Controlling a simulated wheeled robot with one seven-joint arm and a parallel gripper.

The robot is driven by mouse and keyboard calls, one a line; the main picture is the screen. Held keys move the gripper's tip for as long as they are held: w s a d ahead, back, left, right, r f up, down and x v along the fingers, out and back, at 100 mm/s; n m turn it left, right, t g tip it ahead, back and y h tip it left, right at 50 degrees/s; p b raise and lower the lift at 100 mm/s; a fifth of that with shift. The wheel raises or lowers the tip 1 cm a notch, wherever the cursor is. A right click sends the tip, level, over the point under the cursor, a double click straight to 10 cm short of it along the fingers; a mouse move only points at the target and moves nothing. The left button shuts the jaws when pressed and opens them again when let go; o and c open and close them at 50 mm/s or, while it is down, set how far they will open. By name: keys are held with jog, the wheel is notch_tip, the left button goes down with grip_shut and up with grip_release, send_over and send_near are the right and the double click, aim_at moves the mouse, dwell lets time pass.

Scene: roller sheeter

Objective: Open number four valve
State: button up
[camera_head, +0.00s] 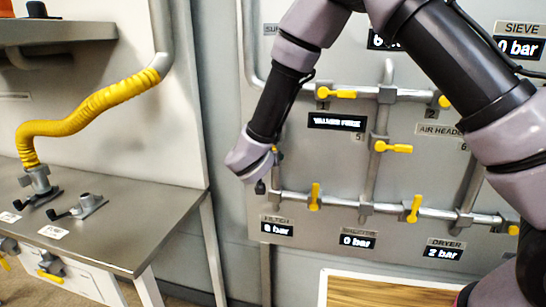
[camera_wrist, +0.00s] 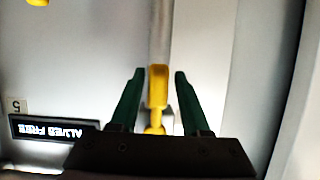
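A yellow valve handle (camera_wrist: 158,88) lies between the two green fingers of my gripper (camera_wrist: 159,73) in the wrist view. The fingers are open, with a gap on each side of the handle. The handle lies in line with the vertical pipe behind it. In the head view only a small yellow part of this valve (camera_head: 275,149) shows beside my wrist, on the left pipe of the panel. My fingers are hidden there. No number plate for this valve is readable, so I cannot confirm that it is number four.
The panel (camera_head: 340,170) carries several other yellow valves, including one (camera_head: 392,147) near the 5 label and one (camera_head: 315,196) on the lower pipe. A lit display (camera_head: 337,122) sits beside my arm. A metal table (camera_head: 120,225) with a yellow hose (camera_head: 85,110) stands at left.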

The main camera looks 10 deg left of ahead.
dwell(0.3)
jog(key=v, duration=1)
jog(key=shift+s+r, duration=0.25)
jog(key=shift+s, duration=0.05)
jog(key=w+d+r+m+g+h, duration=0.1)
jog(key=w+d+r+g+h, duration=0.15)
jog(key=d, duration=0.55)
jog(key=w+d+r+m+g+h, duration=0.15)
jog(key=d+r, duration=0.25)
jog(key=d, duration=0.5)
jog(key=w+d+r+m+g+h, duration=0.15)
jog(key=d+r, duration=0.25)
jog(key=d, duration=0.4)
jog(key=s+d+r+y, duration=0.7)
jog(key=s+d+r, duration=0.4)
jog(key=s+d, duration=0.3)
jog(key=shift+s+d+r+g+y, duration=0.35)
jog(key=shift+s+d+g, duration=0.1)
jog(key=shift+d, duration=0.65)
